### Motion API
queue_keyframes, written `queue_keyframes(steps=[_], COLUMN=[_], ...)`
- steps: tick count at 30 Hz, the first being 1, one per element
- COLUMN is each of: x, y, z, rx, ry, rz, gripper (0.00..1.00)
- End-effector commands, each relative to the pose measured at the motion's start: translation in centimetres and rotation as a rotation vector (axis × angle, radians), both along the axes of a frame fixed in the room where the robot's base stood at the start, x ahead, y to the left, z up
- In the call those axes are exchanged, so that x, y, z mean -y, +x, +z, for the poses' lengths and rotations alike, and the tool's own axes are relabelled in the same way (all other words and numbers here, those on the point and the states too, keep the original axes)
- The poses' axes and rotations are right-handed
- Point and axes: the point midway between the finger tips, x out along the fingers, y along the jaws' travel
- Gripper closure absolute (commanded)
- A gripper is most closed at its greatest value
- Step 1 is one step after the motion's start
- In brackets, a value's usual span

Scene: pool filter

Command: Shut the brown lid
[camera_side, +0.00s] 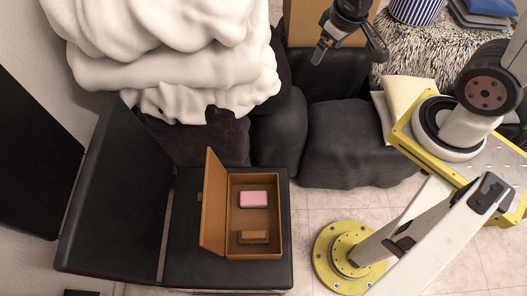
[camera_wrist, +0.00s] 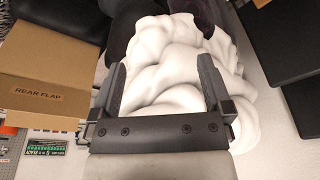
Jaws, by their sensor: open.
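The brown lid (camera_side: 214,203) belongs to a brown box (camera_side: 281,217) on a dark surface in the side view. The lid stands up, hinged at the box's left side, so the box is open. A pink block (camera_side: 253,199) and a small brown block (camera_side: 253,237) lie inside the box. My gripper (camera_side: 346,50) is high at the top of the side view, well away from the box and to its upper right. In the wrist view my gripper (camera_wrist: 165,90) is open and empty, with white bunched cloth behind its fingers. The lid does not show in the wrist view.
The white cloth heap (camera_side: 170,60) stands behind the box. A dark chair-like panel (camera_side: 105,200) is left of it. Black cushioned seating (camera_side: 345,145) is at right. In the wrist view a carton marked "REAR FLAP" (camera_wrist: 45,65) is at left.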

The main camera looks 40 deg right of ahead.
Motion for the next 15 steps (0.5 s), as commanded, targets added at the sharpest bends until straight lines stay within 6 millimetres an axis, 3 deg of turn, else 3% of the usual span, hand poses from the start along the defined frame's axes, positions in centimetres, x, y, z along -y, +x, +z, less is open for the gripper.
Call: queue_keyframes(steps=[10, 15], x=[0.00, -0.22], y=[0.00, 0.35], z=[0.00, -0.02], rx=[0.000, 0.000], ry=[0.000, 0.000], rz=[0.000, 0.008], gripper=[0.03, 0.57])
